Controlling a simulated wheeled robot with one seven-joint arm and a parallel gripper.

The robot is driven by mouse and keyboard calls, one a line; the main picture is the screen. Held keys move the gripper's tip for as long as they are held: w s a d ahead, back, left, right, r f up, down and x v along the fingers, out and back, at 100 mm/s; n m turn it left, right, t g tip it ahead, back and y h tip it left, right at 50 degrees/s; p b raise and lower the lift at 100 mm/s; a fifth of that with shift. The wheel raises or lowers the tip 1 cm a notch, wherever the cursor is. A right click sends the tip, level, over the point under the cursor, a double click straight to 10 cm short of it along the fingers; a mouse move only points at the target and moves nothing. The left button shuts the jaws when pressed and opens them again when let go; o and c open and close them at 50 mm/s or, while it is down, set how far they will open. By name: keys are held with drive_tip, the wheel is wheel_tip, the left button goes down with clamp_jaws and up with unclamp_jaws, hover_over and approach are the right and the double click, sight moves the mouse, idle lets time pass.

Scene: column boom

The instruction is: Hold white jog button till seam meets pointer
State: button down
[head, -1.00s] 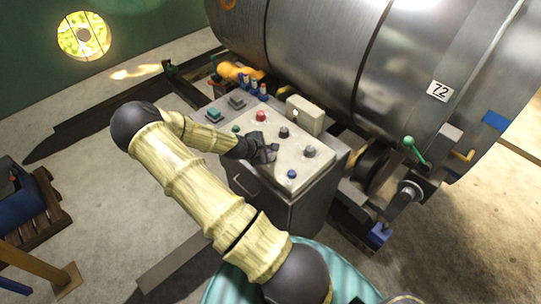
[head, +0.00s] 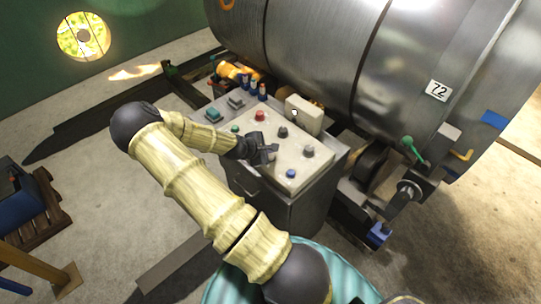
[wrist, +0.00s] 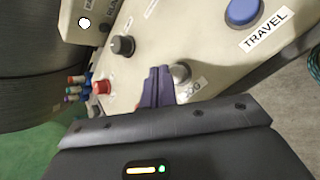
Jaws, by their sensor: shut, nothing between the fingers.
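My gripper (head: 270,153) is shut and empty over the sloping control panel (head: 262,138). In the wrist view its dark fingertips (wrist: 158,72) point at the panel, just left of a pale grey-white button (wrist: 181,72). A partly covered label beside that button ends in what looks like "OG". I cannot tell whether the fingertips touch it. The big steel drum (head: 320,40) lies behind the panel, with dark lines around it and a "72" plate (head: 438,90). I cannot pick out the pointer for certain.
The panel also has a blue button (head: 291,173) labelled TRAVEL, a red button (head: 259,115) and dark knobs. A cream box (head: 304,114) with a lit white dot stands at its back edge. A green-knobbed lever (head: 408,141) is right of the panel.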

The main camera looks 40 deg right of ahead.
drive_tip(key=shift+f, duration=0.15)
idle(0.4)
drive_tip(key=shift+f, duration=0.3)
drive_tip(key=shift+f+b, duration=0.5)
drive_tip(key=shift+b, duration=0.05)
idle(6.6)
